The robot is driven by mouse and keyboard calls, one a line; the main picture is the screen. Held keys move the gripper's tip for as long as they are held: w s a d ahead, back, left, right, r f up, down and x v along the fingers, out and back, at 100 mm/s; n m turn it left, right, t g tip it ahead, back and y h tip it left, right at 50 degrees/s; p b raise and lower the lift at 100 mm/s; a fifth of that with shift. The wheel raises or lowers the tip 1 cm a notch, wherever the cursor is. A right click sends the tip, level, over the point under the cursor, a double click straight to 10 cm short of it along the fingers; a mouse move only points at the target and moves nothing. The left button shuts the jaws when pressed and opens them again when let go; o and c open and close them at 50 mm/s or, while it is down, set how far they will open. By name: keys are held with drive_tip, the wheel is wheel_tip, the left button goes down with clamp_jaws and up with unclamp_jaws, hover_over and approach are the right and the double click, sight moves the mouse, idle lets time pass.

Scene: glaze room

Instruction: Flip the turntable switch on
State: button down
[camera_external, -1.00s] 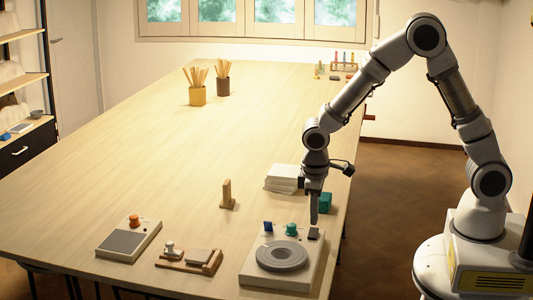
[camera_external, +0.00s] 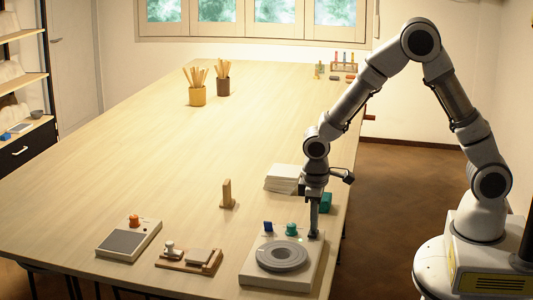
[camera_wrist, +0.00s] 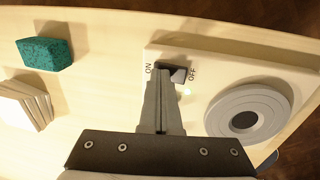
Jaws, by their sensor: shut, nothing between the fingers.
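The turntable (camera_external: 252,264) is a pale box with a round grey disc (camera_external: 283,256) at the table's near right edge. Its dark rocker switch (camera_wrist: 179,73) sits between the printed words ON and OFF in the wrist view. My gripper (camera_external: 313,235) is shut and empty, pointing down at the switch. In the wrist view the fingertips (camera_wrist: 163,79) are at the ON end of the switch and hide part of it. They look to be touching it. A small pale green light (camera_wrist: 187,92) glows beside the switch.
A blue piece (camera_external: 268,227) and a teal knob (camera_external: 291,230) stand at the turntable's back edge. A teal block (camera_external: 325,203) and stacked white tiles (camera_external: 281,179) lie behind it. A scale-like box (camera_external: 129,240) and a wooden tray (camera_external: 189,261) are to the left.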

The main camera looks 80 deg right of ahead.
drive_tip(key=shift+s+a+f, duration=0.1)
drive_tip(key=shift+a+f, duration=0.1)
drive_tip(key=shift+a, duration=0.7)
drive_tip(key=shift+r, duration=0.15)
drive_tip(key=shift+r+p, duration=0.4)
drive_tip(key=shift+r, duration=0.15)
wheel_tip(320, 180, up, 13)
drive_tip(key=a+p, duration=0.1)
drive_tip(key=shift+a, duration=0.4)
drive_tip(key=shift+f, duration=0.15)
